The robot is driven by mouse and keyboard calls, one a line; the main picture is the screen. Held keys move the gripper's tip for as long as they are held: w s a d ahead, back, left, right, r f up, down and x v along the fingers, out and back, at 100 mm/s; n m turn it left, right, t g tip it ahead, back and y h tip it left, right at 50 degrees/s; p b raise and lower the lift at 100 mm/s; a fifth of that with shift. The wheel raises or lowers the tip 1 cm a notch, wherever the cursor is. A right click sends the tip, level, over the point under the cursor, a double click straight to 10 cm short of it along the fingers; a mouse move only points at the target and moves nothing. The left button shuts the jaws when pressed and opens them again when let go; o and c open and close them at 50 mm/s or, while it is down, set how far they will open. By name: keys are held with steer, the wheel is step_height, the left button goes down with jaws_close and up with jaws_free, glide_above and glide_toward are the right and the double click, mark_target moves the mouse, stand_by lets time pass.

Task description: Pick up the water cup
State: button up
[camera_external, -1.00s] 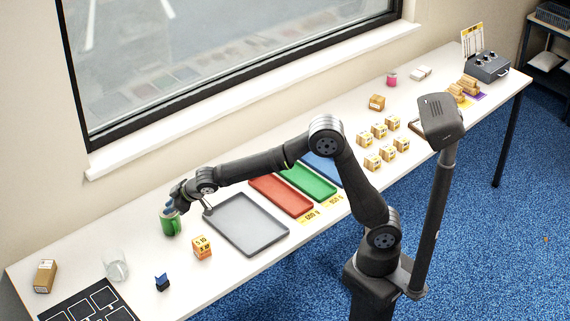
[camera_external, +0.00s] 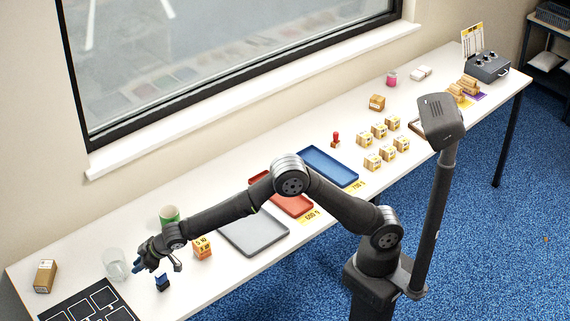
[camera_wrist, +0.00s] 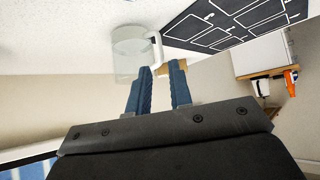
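The water cup (camera_external: 113,262) is a clear glass mug standing upright near the left end of the table. In the wrist view it (camera_wrist: 130,52) shows just ahead of the fingers, with its pale handle toward them. My gripper (camera_external: 138,268) is low beside the cup, on its right side. In the wrist view my gripper's blue fingers (camera_wrist: 161,70) are apart, with a gap between them. The handle lies close to the fingertips and lines up with the gap. I cannot tell whether the fingers touch it.
A black marked mat (camera_external: 92,303) lies in front of the cup. A brown carton (camera_external: 45,276) stands to its left. Coloured trays lie farther right.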

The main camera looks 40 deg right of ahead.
mark_target(117, 268)
steer(key=shift+x, duration=4.3)
steer(key=shift+d+f, duration=0.1)
steer(key=shift+d, duration=0.1)
jaws_close()
